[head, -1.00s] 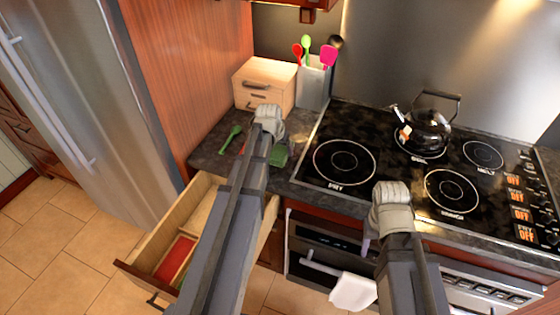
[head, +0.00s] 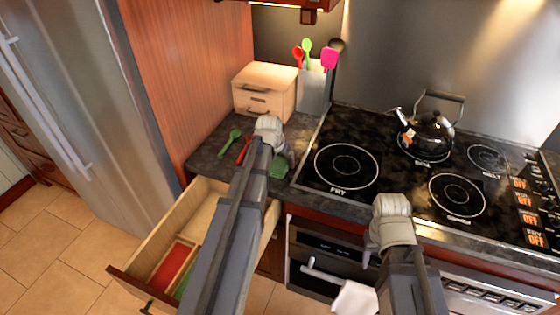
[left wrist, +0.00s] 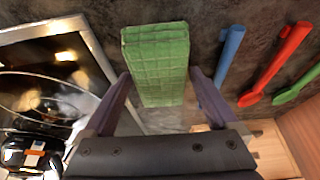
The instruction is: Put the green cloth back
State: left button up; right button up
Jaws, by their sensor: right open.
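The green cloth (head: 279,168), a folded block with a grid texture, lies on the dark counter left of the stove, partly hidden by my left arm in the head view. My left gripper (head: 268,150) is above the counter by the cloth. In the left wrist view the fingers of the left gripper (left wrist: 160,95) are apart, one on each side of the green cloth (left wrist: 158,60), with no clear grip on it. My right gripper (head: 372,256) is open in front of the stove, its fingers mostly hidden by its own wrist.
An open drawer (head: 211,212) below the counter holds a red item (head: 174,264) and something green. Green (head: 230,140) and red (head: 243,150) utensils lie on the counter; a blue one (left wrist: 230,55) shows in the wrist view. A wooden box (head: 265,90) and kettle (head: 428,130) stand behind.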

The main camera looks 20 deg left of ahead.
pick_arm(q)
jog(key=shift+o, duration=0.3)
jog(key=shift+p+v, duration=0.8)
jog(key=p+v, duration=1)
jog(key=shift+r, duration=0.3)
jog(key=shift+s+d, duration=0.1)
jog(key=shift+s, duration=0.05)
jog(key=s+d+m+g, duration=0.2)
jog(key=s+d, duration=0.7)
jog(key=d, duration=0.4)
jog(key=s+d+f+m+g+y, duration=0.1)
jog(key=s+d+m+g, duration=0.1)
jog(key=s+d, duration=0.7)
jog(key=d, duration=0.3)
jog(key=shift+s+d+f+g, duration=0.25)
jog(key=shift+d+g, duration=0.15)
